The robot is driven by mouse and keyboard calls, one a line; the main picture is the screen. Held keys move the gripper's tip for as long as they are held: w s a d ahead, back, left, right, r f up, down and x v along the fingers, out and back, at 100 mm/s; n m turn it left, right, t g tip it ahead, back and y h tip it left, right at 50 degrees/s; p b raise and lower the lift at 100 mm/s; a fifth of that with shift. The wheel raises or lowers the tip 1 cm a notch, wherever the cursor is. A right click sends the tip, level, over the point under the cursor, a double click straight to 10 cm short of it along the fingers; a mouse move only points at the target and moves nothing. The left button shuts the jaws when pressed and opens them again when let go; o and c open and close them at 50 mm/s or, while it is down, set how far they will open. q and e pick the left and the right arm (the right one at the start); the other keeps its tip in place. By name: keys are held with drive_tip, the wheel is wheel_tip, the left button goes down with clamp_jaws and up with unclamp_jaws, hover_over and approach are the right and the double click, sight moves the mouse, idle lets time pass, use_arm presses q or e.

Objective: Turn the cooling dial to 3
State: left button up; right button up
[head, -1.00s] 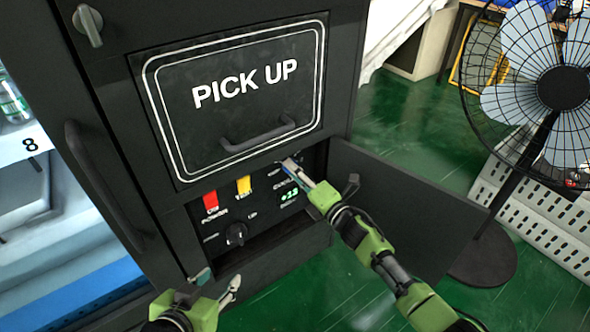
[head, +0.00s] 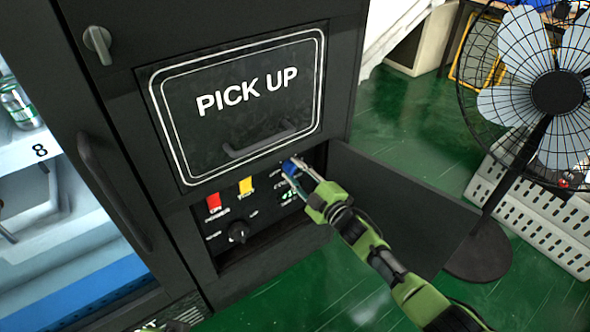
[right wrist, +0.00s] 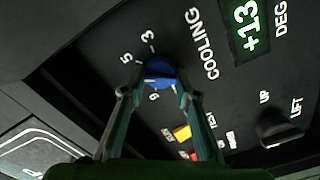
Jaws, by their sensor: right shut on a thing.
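The cooling dial (right wrist: 160,70) is a small blue knob beside the word COOLING in the right wrist view, with 3, 5 and another digit printed around it. It also shows in the head view (head: 290,168) at the top right of the control panel. My right gripper (right wrist: 158,76) is shut on the dial, one finger on each side. I cannot tell exactly which number the dial points to. The green display (right wrist: 249,28) beside it reads +13. Only a sliver of my left arm shows at the bottom edge of the head view; its fingers cannot be made out.
The panel also has a red power switch (head: 214,202), a yellow switch (head: 246,185) and a black lift knob (head: 237,233). An open door (head: 405,205) stands right of the recess. The PICK UP hatch (head: 245,125) is above. A fan (head: 556,92) stands at right.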

drive_tip(key=m+p, duration=0.1)
drive_tip(key=m, duration=0.3)
drive_tip(key=shift+d+m, duration=0.1)
drive_tip(key=shift+m, duration=2.5)
drive_tip(key=shift+w+d+m, duration=0.1)
drive_tip(key=shift+m, duration=0.7)
use_arm(q)
drive_tip(key=shift+w+d+f, duration=0.1)
drive_tip(key=shift+w+f, duration=0.35)
drive_tip(key=shift+w, duration=0.05)
use_arm(e)
drive_tip(key=shift+m, duration=1.2)
use_arm(q)
drive_tip(key=shift+s, duration=0.35)
